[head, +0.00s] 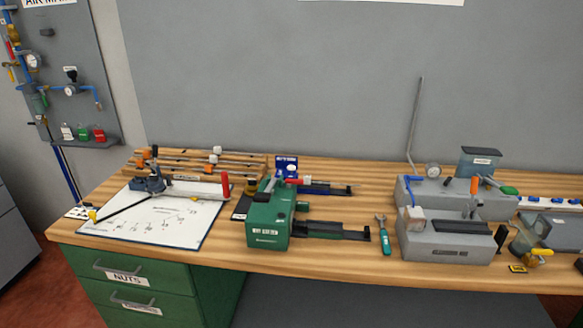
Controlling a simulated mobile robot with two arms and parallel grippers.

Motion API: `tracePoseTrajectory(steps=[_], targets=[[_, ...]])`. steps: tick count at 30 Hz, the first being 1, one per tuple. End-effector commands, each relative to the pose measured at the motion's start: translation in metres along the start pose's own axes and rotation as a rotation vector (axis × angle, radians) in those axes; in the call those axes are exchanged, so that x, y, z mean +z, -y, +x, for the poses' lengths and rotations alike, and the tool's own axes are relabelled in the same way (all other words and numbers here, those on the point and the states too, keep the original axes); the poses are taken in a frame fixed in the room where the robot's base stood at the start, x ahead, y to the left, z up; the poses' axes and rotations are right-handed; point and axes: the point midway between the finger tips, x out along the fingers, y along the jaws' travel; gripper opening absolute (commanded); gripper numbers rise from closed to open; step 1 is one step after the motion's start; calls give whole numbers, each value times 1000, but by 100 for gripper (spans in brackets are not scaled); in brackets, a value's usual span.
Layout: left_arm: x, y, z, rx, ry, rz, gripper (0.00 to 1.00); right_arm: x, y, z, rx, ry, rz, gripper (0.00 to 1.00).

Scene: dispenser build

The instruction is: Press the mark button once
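No button can be made out for certain as the mark button; labels on the bench are too small to read surely. A green machine (268,222) with a pale label stands at the middle of the bench, with a dark rail reaching right from it. A small blue box (287,164) with white lettering stands behind it. Neither of my grippers is in view.
The wooden bench (340,256) carries a drawing sheet (150,218) at left and a green-handled wrench (384,238) at centre right. Grey fixtures (445,243) fill the right side. A grey wall panel (75,60) with gauges and valves stands at far left.

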Motion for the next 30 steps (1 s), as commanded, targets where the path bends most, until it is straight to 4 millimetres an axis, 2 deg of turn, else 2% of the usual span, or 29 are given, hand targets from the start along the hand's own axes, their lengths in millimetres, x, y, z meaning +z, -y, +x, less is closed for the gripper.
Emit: tracePoseTrajectory(steps=[5,9,11,12,30], targets=[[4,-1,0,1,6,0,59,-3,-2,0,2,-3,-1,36],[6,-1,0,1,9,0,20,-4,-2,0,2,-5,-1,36],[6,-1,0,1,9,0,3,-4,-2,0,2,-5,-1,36],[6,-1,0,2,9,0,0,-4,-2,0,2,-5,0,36],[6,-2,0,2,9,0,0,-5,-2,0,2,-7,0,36]])
